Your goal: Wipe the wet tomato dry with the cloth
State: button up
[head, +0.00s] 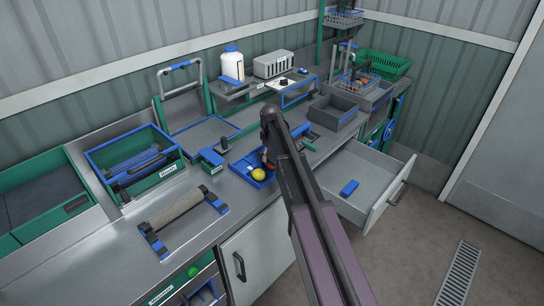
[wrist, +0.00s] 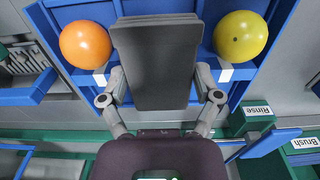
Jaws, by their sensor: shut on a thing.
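A yellow tomato (head: 258,174) lies in a blue tray (head: 243,168) on the bench; it also shows at the upper right of the wrist view (wrist: 240,36). An orange tomato (wrist: 86,45) lies at the upper left of the wrist view, in the same blue tray (wrist: 130,8). I cannot tell which tomato is wet. My gripper (wrist: 160,88) is shut on a dark grey flat thing (wrist: 157,60), perhaps the folded cloth, between the two tomatoes in the picture. In the head view my arm mostly hides the gripper and the orange tomato.
An open drawer (head: 378,160) with a blue object (head: 349,187) juts out right of my arm. A roller stand (head: 182,212) and a green-blue bin (head: 132,165) stand to the left. A grey open box (head: 333,113) is behind. A Rinse-labelled block (wrist: 256,113) is near the tray.

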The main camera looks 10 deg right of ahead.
jog(key=shift+w+a, duration=0.3)
jog(key=shift+w, duration=0.1)
jog(key=shift+s+d, duration=0.15)
jog(key=shift+s, duration=0.05)
dwell(0.3)
jog(key=shift+s+d, duration=0.6)
jog(key=shift+s, duration=0.2)
jog(key=shift+s+d, duration=0.55)
jog(key=shift+s, duration=0.25)
jog(key=shift+w, duration=0.15)
jog(key=shift+w+a+f, duration=0.1)
jog(key=shift+w+a, duration=0.55)
jog(key=shift+w, duration=0.2)
jog(key=shift+w+a, duration=0.65)
jog(key=shift+w, duration=0.2)
jog(key=shift+s, duration=0.1)
jog(key=shift+s+d, duration=0.65)
jog(key=shift+s, duration=0.2)
jog(key=shift+s+d, duration=0.65)
jog(key=shift+s, duration=0.2)
jog(key=shift+w, duration=0.15)
